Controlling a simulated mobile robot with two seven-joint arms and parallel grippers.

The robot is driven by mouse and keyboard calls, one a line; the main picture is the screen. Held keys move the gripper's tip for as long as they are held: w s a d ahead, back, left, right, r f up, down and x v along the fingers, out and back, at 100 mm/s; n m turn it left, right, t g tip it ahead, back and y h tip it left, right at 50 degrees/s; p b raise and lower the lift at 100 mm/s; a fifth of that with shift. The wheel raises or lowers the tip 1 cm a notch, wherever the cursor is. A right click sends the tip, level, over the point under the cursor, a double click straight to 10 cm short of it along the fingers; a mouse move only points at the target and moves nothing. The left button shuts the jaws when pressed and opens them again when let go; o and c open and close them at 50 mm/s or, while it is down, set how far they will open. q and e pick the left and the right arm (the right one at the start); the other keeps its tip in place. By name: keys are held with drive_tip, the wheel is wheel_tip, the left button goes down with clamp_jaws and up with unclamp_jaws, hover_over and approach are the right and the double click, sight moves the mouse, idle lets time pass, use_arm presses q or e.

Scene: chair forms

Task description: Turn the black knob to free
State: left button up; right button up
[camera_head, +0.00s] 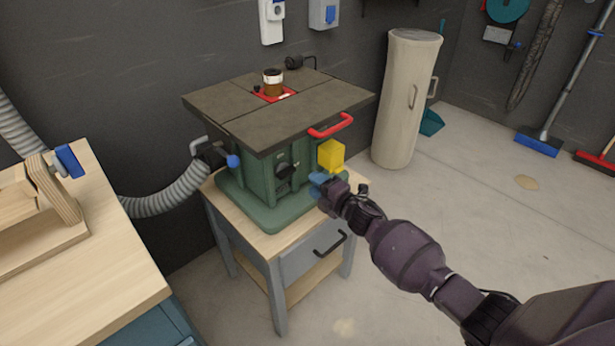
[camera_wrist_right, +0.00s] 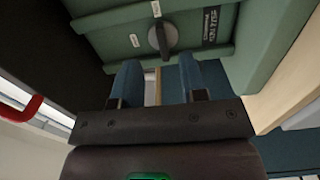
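The black knob (camera_wrist_right: 162,40) shows in the right wrist view on a green panel, its bar running nearly up and down the picture. Small white labels sit above it and to its left; I cannot read them. My right gripper (camera_wrist_right: 160,64) is open, with its two blue fingers spread and nothing between them. The knob lies just beyond the fingertips, roughly in line with the gap, and looks apart from them. In the head view the right gripper (camera_head: 321,183) is beside the green machine housing (camera_head: 255,176), below the yellow box. My left gripper is out of view.
The machine's grey top (camera_head: 235,108) overhangs the housing, with a red handle (camera_head: 331,126) at its edge. The yellow box (camera_head: 330,154) is close above the right gripper. A wooden workbench (camera_head: 95,265) stands at left. The floor at right is mostly clear.

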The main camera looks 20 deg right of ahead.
drive_tip(key=v, duration=0.3)
drive_tip(key=shift+s, duration=0.1)
idle(0.5)
